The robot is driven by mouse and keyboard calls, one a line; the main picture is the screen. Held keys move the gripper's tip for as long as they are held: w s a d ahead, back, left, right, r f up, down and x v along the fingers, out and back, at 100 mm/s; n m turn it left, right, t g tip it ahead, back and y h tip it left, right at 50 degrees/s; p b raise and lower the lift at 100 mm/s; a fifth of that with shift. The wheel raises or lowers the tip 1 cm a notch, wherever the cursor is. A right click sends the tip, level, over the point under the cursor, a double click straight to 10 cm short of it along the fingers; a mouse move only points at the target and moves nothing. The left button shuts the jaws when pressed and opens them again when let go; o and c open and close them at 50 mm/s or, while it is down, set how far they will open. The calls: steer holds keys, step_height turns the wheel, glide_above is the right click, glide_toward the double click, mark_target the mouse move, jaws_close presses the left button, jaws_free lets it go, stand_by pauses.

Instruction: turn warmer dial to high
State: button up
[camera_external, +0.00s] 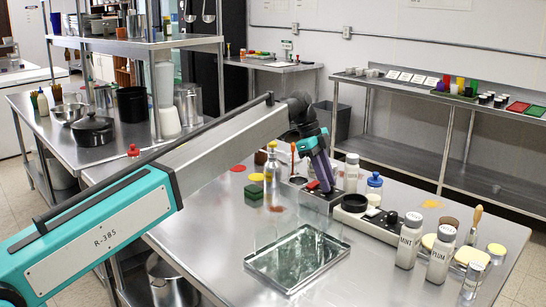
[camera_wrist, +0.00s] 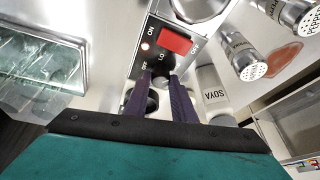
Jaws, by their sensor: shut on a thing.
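The warmer is a low steel box (camera_external: 318,203) with a black control panel on the near right table. A dark dial (camera_wrist: 162,83) sits below the LO label, between the purple fingertips of my gripper (camera_wrist: 163,80). My gripper is shut on the dial, pointing down at the panel. The fingers partly cover the dial, and its pointer direction cannot be made out. In the external view my gripper (camera_external: 325,186) hides the dial.
A steel tray (camera_external: 298,285) lies on the table in front. A white bottle marked SOYA (camera_wrist: 213,92) stands close beside my fingers. Shakers (camera_external: 410,241) and a blue-capped bottle (camera_external: 374,188) stand to the right. The table left of the tray is mostly clear.

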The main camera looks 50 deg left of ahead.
stand_by(0.3)
steer(key=o, duration=1)
steer(key=shift+a+r, duration=0.1)
steer(key=shift+r, duration=0.05)
steer(key=shift+p+v, duration=3.55)
steer(key=shift+v, duration=3.2)
